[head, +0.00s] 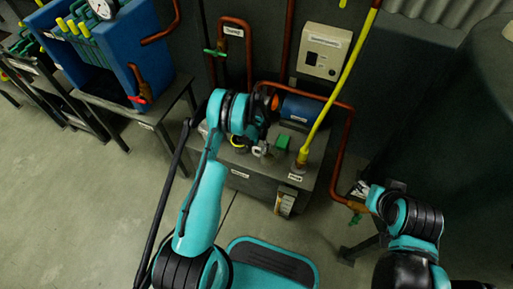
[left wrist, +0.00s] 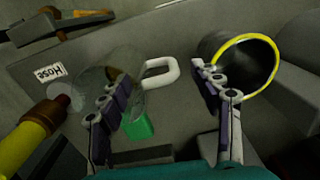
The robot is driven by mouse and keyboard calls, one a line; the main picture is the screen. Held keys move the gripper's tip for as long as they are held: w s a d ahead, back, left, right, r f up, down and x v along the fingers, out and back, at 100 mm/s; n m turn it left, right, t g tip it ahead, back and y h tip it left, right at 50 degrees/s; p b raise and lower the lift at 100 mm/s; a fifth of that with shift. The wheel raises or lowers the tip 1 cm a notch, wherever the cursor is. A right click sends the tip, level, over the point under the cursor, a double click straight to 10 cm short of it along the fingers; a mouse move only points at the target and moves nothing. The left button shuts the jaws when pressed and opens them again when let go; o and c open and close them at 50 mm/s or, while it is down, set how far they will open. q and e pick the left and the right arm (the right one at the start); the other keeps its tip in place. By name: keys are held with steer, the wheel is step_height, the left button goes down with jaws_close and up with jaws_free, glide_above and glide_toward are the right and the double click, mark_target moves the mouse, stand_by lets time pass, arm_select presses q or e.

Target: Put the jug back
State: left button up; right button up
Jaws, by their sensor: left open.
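The jug (left wrist: 125,62) looks like a clear round vessel with a white handle (left wrist: 161,73) in the left wrist view. It stands on the grey bench top; in the head view its pale shape (head: 261,149) shows beneath my left gripper (head: 260,133). My left gripper is open; in the left wrist view its fingers (left wrist: 160,75) are spread, with the white handle between them. The left finger overlaps the clear body, and I cannot tell whether it touches. My right gripper (head: 364,190) is partly visible at the right, its jaws unclear.
A dark cylinder with a yellow rim (left wrist: 243,38) lies beside the right finger. A green block (left wrist: 137,126) is behind the left finger. A yellow hose (head: 325,105) rises from the bench (head: 240,180), near a "Hose" label (left wrist: 49,72). Copper pipes (head: 340,150) run behind and right.

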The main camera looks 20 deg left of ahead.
arm_select(q)
steer(key=s+d+r+t+p, duration=0.1)
steer(key=s+r, duration=0.1)
steer(key=r, duration=1)
steer(key=s+d+r+t+p, duration=0.1)
steer(key=s+r+p, duration=0.15)
steer(key=r, duration=0.95)
steer(key=s+d+r+t, duration=0.1)
steer(key=s+r, duration=0.1)
steer(key=r, duration=1.1)
steer(key=s+d+r+t, duration=0.1)
steer(key=s+r+t, duration=0.1)
steer(key=s, duration=0.7)
steer(key=s+d+r+n+t, duration=0.1)
steer(key=s+r, duration=0.4)
steer(key=s, duration=0.5)
steer(key=shift+s+d+t, duration=0.2)
steer(key=shift+d+t, duration=0.15)
steer(key=shift+t, duration=0.35)
steer(key=shift+r, duration=0.1)
